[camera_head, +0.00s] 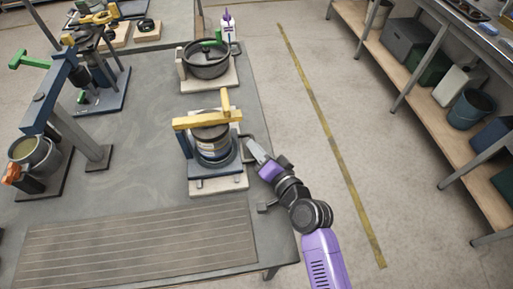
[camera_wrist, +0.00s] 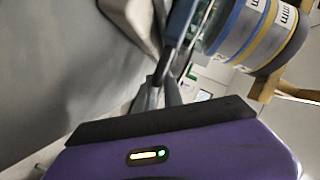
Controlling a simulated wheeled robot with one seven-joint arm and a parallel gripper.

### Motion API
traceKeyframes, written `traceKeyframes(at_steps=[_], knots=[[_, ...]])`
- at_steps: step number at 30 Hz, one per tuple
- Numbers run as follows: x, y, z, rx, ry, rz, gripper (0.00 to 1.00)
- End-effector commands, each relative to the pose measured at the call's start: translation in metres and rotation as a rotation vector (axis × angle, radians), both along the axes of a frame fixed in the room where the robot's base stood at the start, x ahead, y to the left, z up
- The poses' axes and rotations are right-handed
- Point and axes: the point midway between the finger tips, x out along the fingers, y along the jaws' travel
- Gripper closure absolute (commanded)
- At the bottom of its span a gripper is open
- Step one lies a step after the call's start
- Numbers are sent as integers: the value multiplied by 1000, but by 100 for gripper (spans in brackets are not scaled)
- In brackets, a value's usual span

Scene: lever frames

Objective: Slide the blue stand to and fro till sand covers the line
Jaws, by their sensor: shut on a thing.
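The blue stand (camera_head: 187,147) sits on a pale base plate (camera_head: 218,185) near the table's right edge. It holds a round stack of sieves (camera_head: 213,147) under a yellow bar (camera_head: 207,121). In the wrist view the stack (camera_wrist: 250,32) shows blue and yellow bands at upper right. My gripper (camera_head: 253,148) is at the stand's right side, shut on its grey handle. The fingers also show in the wrist view (camera_wrist: 160,90), close beside the stack. I cannot make out the sand or the line in either view.
A dark bowl on a stand (camera_head: 206,62) is behind the blue stand. A blue lever press (camera_head: 62,90) with a bucket (camera_head: 34,155) is at left. A ribbed mat (camera_head: 140,245) lies in front. Open floor and a shelf (camera_head: 400,75) are at right.

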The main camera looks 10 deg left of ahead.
Motion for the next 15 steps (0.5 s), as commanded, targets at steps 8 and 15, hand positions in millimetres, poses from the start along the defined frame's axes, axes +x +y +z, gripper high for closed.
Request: traceKeyframes(at_steps=[8,15], knots=[[0,-1,-1,-1,1,-1,100],[15,3,-3,0,-2,-2,100]])
